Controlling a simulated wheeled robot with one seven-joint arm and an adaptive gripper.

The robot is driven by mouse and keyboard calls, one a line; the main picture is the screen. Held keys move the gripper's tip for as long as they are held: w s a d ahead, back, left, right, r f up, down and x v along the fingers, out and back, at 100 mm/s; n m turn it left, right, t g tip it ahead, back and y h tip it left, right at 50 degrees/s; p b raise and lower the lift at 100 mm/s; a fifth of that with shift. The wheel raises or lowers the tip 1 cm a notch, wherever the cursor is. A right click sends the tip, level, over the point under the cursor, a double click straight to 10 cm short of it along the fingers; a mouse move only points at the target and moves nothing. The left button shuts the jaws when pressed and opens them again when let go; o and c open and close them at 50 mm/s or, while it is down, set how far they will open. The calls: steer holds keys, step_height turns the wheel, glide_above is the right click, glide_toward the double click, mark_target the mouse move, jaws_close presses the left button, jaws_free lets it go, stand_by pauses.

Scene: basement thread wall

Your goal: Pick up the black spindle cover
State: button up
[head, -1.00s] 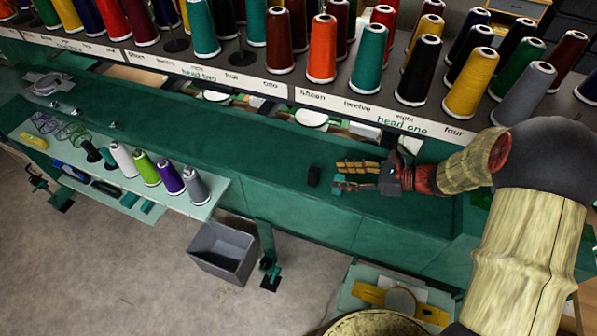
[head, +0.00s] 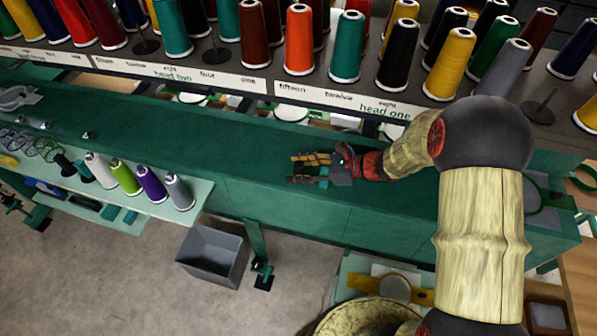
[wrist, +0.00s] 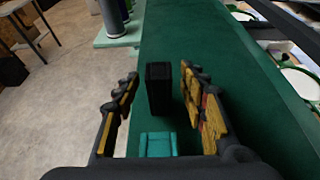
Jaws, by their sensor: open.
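The black spindle cover (wrist: 159,88) stands upright on the green machine bed in the wrist view, a small dark ribbed piece. My gripper (wrist: 160,80) is open, with one yellow-padded finger on each side of it. There is a gap on the left, and the right finger is closer to it; I cannot tell whether they touch. In the head view my gripper (head: 296,169) is low over the green bed (head: 390,211), pointing left. The cover is not clearly seen there, being hidden at the fingers.
A rack of coloured thread cones (head: 299,40) runs along the back above the bed. A pale shelf (head: 195,203) with several cones is at the front left. A grey bin (head: 212,256) stands on the floor.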

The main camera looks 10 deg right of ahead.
mark_target(299, 164)
steer(key=shift+c, duration=1.4)
steer(key=c, duration=0.6)
steer(key=shift+r, duration=0.45)
step_height(299, 164, up, 2)
steer(key=shift+r+p, duration=0.1)
steer(key=shift+p, duration=0.3)
steer(key=s+d+r+p, duration=0.1)
steer(key=s+d+r, duration=0.1)
steer(key=s+r, duration=0.3)
steer(key=s+d+r+p, duration=0.1)
steer(key=s+d+r, duration=0.1)
steer(key=s+r, duration=0.3)
steer(key=s, duration=0.3)
steer(key=shift+s+d+p, duration=0.15)
steer(key=shift+d+p, duration=0.15)
steer(key=shift+d, duration=0.1)
